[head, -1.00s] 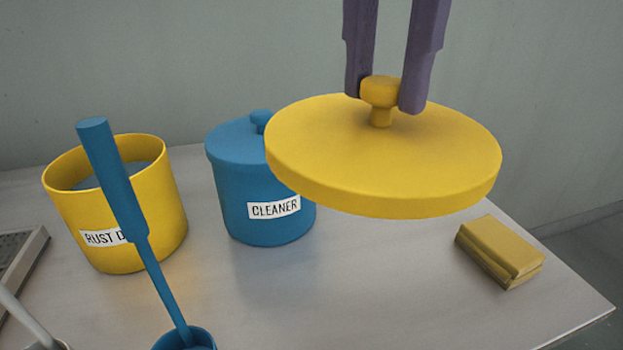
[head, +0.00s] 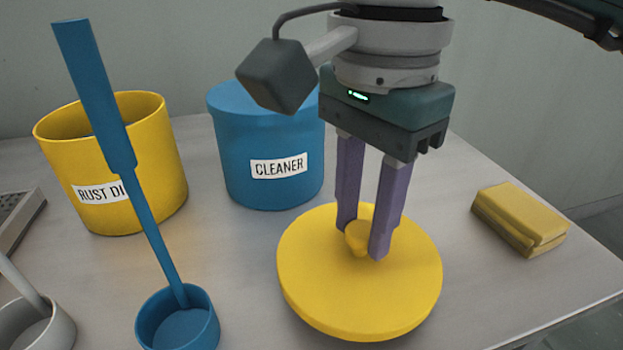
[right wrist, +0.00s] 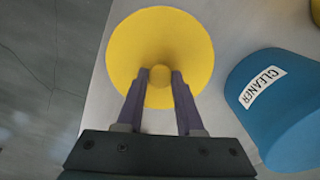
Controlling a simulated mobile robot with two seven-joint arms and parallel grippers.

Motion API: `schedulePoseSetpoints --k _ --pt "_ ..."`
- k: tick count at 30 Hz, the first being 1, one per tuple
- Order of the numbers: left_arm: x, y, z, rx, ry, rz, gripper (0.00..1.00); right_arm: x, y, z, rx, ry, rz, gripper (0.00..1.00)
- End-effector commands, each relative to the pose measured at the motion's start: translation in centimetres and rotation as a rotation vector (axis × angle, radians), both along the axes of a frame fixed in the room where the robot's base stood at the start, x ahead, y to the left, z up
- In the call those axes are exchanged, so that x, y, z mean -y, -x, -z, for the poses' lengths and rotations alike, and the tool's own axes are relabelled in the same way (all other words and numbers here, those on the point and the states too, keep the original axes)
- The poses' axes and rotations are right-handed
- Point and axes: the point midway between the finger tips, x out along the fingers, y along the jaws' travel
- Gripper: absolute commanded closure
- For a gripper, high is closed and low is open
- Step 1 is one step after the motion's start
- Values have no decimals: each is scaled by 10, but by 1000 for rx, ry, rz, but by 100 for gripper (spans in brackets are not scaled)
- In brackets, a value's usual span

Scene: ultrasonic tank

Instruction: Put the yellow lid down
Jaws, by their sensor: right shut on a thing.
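The yellow lid (head: 320,290) is a round disc with a small knob on top, low over the table in front of the blue pot. My right gripper (head: 365,245) is shut on the lid's knob from above. The lid looks nearly level; I cannot tell for sure whether its underside touches the table. In the right wrist view the lid (right wrist: 150,45) is beyond the fingers (right wrist: 158,82), with its knob between them. The yellow pot (head: 150,185) labelled "RUST D…" stands open at the left. My left gripper is not in view.
The lidded blue pot (head: 235,165) labelled "CLEANER" stands behind the lid. A blue ladle (head: 150,235) stands at front left, a grey cup (head: 55,325) beside it. A yellow sponge-like block (head: 520,215) lies at right. Table (head: 240,260) around the lid is clear.

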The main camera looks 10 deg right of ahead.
Motion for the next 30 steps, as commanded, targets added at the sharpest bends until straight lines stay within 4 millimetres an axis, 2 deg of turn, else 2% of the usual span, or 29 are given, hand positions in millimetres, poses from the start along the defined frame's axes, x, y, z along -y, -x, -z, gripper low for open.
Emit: schedulePoseSetpoints --k 7,19,20,27,30 --pt "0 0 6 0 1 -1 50 0 1 37 -4 1 0 100" --pt "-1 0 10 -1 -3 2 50 0 0 44 0 1 -1 100" --pt "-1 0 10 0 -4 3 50 0 0 44 0 1 -1 63" --pt "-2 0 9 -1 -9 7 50 0 0 43 0 0 -1 36" --pt "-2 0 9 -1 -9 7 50 0 0 43 0 0 -1 34"
